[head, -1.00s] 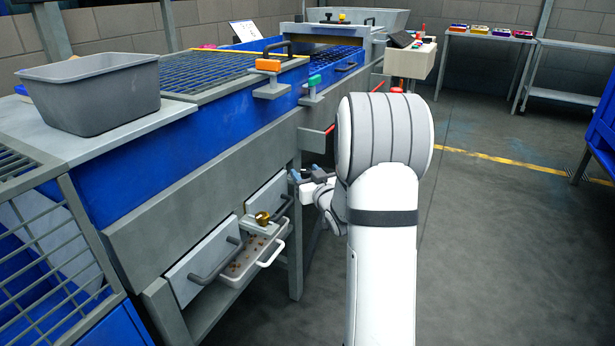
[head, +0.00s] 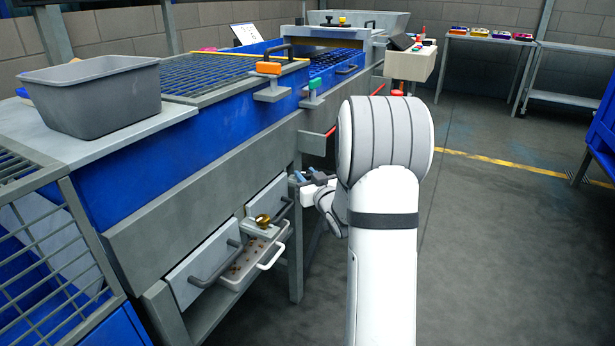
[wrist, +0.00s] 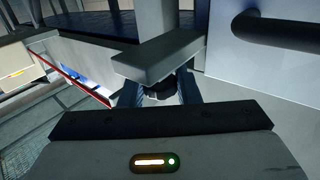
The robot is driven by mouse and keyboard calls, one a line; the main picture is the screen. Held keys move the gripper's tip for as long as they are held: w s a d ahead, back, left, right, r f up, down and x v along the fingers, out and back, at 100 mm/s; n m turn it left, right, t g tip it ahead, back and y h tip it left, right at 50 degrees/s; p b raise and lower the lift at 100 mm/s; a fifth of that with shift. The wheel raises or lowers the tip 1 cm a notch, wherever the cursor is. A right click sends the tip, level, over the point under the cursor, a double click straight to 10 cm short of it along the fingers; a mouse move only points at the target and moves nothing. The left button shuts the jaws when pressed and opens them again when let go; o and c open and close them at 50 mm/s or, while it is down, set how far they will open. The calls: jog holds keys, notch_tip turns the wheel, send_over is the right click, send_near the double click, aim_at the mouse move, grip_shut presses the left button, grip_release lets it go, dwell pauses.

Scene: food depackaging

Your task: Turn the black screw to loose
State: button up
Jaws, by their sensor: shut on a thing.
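The black screw (wrist: 160,93) shows in the wrist view as a dark, partly hidden knob under a grey bracket (wrist: 160,58). My gripper (wrist: 158,92) has its two bluish fingers on either side of the screw, shut on it. In the head view my gripper (head: 303,177) is beside the machine's front leg, just right of the drawers. The screw cannot be made out in the head view.
The grey-and-blue machine (head: 190,195) fills the left. A brass knob (head: 262,220) sits above a pulled-out tray (head: 240,265) with small brown pieces. A dark handle (wrist: 275,30) is close at right in the wrist view.

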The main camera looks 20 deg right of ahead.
jog(key=shift+n+y, duration=0.4)
jog(key=shift+y, duration=0.3)
jog(key=n+y+p, duration=0.1)
jog(key=y, duration=0.1)
jog(key=n+g+y+p, duration=0.1)
jog(key=n+y+p, duration=0.1)
jog(key=n+g+y+p, duration=0.1)
jog(key=y, duration=0.2)
jog(key=shift+d+r+n, duration=0.1)
jog(key=shift+r+n, duration=0.15)
jog(key=shift+n, duration=0.05)
jog(key=n+g+y+p, duration=0.2)
jog(key=y+p, duration=0.1)
jog(key=shift+n+y, duration=0.3)
jog(key=shift+n, duration=0.1)
jog(key=shift+f+n+g+y+p, duration=0.15)
jog(key=shift+n+g+y+p, duration=1.35)
jog(key=shift+n+g+y, duration=0.65)
jog(key=shift+g, duration=0.45)
jog(key=o, duration=0.9)
